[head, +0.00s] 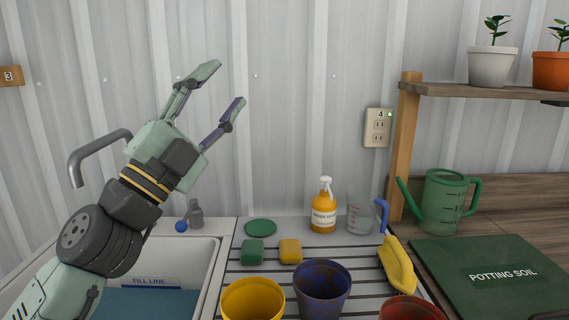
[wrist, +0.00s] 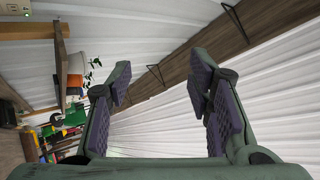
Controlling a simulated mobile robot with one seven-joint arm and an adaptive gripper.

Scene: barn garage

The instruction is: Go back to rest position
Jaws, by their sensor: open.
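My gripper (head: 224,86) is raised above the sink in the head view, its fingers pointing up and to the right. The two fingers are spread wide with nothing between them. In the wrist view my gripper (wrist: 165,85) also shows open and empty, with the white corrugated wall and a wooden beam (wrist: 180,60) behind it. It touches none of the things on the counter.
A sink (head: 205,262) with a grey faucet (head: 95,150) lies below my arm. A slatted rack holds a yellow pot (head: 253,299), a blue pot (head: 322,287), sponges, a soap bottle (head: 323,208) and a measuring cup (head: 361,213). A green watering can (head: 444,203) stands right, below a shelf (head: 480,91).

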